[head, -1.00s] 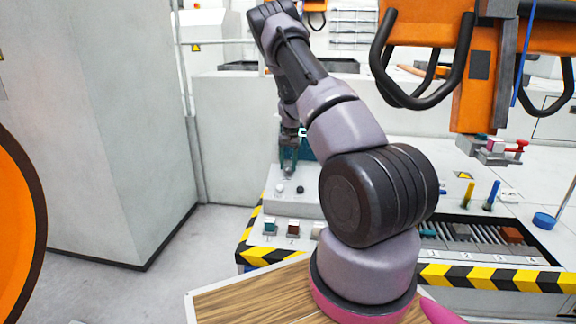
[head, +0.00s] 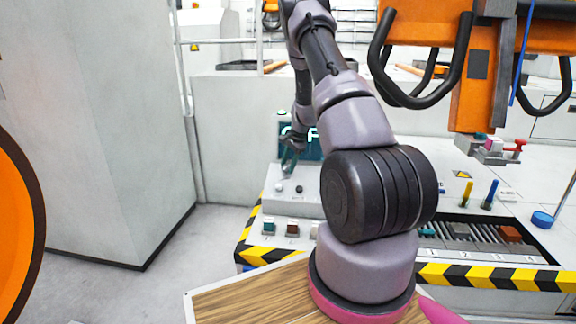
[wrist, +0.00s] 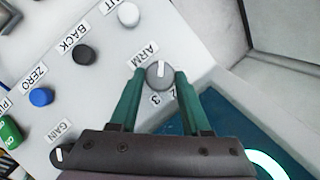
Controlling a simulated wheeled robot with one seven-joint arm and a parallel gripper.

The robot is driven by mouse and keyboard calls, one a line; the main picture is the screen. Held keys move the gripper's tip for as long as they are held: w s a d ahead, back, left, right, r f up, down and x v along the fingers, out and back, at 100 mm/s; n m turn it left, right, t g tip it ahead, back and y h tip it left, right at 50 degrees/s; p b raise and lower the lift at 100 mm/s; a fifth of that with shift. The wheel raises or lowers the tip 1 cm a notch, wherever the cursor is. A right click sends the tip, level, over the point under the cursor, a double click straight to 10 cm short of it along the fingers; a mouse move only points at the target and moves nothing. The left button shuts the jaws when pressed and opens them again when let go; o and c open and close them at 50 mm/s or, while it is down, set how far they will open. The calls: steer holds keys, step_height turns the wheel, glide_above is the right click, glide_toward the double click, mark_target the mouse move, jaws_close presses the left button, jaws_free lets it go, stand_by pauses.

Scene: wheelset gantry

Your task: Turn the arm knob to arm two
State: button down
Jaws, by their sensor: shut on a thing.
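The arm knob (wrist: 160,75) is a round grey dial with a white pointer line, beside the label ARM in the wrist view. The numbers 2 and 3 show below it on the panel; a 1 is not visible. The pointer line stands nearly upright in this picture, and I cannot tell which number it is set to. My gripper (wrist: 160,73) has its two green fingers on either side of the knob, shut on it. In the head view my gripper (head: 290,157) is small at the back of the control panel (head: 268,203), and the knob cannot be made out.
Near the knob are a white button (wrist: 129,14), a black BACK button (wrist: 83,55), a blue ZERO button (wrist: 41,97) and a GAIN knob (wrist: 58,155). A dark teal screen (head: 314,146) stands behind the panel. An orange gantry unit (head: 425,45) hangs to the right.

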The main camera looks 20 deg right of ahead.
stand_by(0.4)
steer(key=shift+c, duration=1.8)
jaws_free()
steer(key=v, duration=1.1)
